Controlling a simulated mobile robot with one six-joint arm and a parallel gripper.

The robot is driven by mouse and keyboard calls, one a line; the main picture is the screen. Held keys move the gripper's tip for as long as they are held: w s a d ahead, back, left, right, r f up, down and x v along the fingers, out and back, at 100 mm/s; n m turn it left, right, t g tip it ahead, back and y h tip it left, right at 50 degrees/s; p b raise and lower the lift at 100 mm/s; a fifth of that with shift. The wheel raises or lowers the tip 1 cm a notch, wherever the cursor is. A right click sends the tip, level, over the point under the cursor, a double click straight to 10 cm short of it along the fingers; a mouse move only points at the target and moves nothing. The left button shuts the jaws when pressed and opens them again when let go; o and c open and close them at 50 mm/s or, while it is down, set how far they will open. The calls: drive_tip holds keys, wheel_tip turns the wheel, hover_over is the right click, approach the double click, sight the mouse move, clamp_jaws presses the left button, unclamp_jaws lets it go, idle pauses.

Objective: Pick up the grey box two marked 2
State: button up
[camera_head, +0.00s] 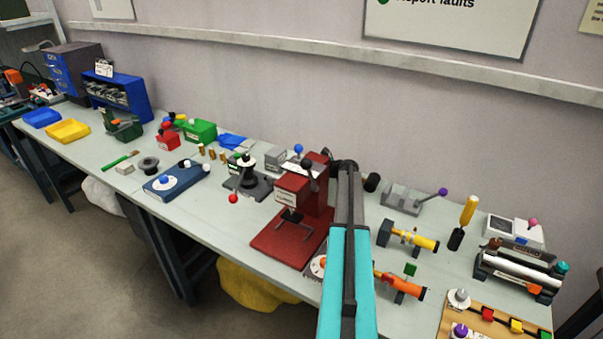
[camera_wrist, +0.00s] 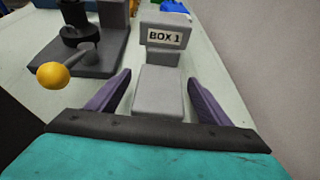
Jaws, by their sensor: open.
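In the wrist view, a plain grey block (camera_wrist: 160,90) lies between the two purple fingers of my open gripper (camera_wrist: 160,77). Gaps show on both sides of it, and its lower front is hidden by my dark gripper body. No number shows on this block. Just beyond it is a grey box marked BOX 1 (camera_wrist: 165,36). In the head view, a small grey box (camera_head: 275,158) stands behind the red press, its mark too small to read. My teal and black arm rises in front of the bench, and my fingertips cannot be made out there.
In the wrist view, a dark grey device (camera_wrist: 85,50) and a yellow ball (camera_wrist: 53,75) are close on the left. The wall (camera_wrist: 260,50) is on the right. In the head view, the red press (camera_head: 292,215) stands left of my arm, and yellow and orange tools are to the right.

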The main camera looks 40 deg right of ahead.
drive_tip(key=shift+c, duration=0.5)
drive_tip(key=c, duration=1.1)
drive_tip(key=shift+r, duration=0.1)
drive_tip(key=shift+r+b, duration=1.5)
drive_tip(key=shift+r, duration=3.45)
